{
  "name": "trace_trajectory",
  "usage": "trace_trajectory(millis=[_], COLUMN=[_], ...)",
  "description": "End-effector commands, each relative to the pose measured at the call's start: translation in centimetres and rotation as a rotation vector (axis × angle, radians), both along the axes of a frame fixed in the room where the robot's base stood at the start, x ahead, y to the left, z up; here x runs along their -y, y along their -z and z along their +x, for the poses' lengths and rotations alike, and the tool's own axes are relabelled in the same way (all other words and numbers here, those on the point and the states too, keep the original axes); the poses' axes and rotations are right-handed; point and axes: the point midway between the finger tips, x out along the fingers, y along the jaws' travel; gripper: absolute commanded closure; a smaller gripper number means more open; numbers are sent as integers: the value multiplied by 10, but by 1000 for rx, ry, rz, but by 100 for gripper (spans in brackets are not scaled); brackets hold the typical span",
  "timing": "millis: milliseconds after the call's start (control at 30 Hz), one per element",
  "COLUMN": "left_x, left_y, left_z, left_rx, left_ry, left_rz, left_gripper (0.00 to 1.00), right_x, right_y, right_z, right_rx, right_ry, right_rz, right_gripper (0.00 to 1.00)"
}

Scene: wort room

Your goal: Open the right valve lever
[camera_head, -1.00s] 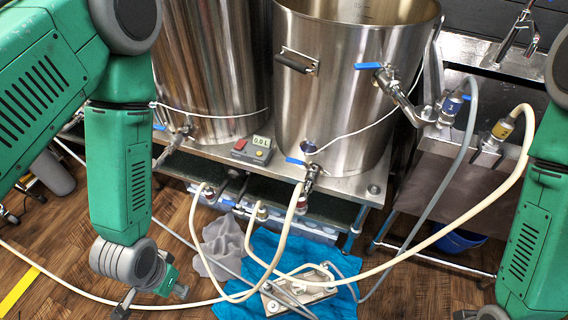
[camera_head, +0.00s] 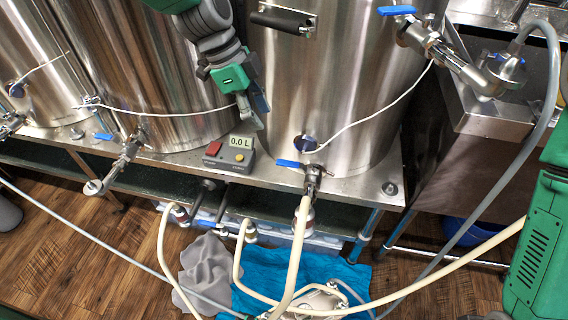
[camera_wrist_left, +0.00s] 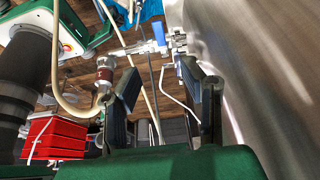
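The right-hand steel kettle (camera_head: 330,100) has a low outlet valve (camera_head: 312,178) with a blue lever (camera_head: 289,163) pointing left, roughly level. A cream hose runs down from this valve. My left gripper (camera_head: 254,112) is in front of the kettle walls, above and left of that lever and apart from it. In the left wrist view its two dark fingers (camera_wrist_left: 168,85) are spread and empty. A valve with a blue lever (camera_wrist_left: 158,34) shows beyond the fingertips there. My right gripper is out of view; only part of my right arm shows at the right edge.
A small box reading 0.0 L (camera_head: 229,155) sits on the bench edge below the left gripper. Another blue lever (camera_head: 396,10) is higher on the right kettle, and one (camera_head: 103,136) is on the middle kettle. Hoses hang over a blue cloth (camera_head: 275,275) on the floor.

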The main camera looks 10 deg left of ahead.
Motion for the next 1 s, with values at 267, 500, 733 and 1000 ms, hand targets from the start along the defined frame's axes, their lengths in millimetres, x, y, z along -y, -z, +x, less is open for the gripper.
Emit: trace_trajectory(millis=[267,500,733,1000], left_x=[15,35,48,52], left_y=[38,87,117,126], left_z=[0,0,1,0], left_rx=[-2,-1,1,0], left_ry=[10,9,8,6], left_rz=[-2,-1,-1,-2], left_gripper=[64,64,64,64], right_x=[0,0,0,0], right_y=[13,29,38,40], right_z=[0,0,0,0], right_rx=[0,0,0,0], right_ry=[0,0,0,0], right_rz=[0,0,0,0], right_gripper=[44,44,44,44])
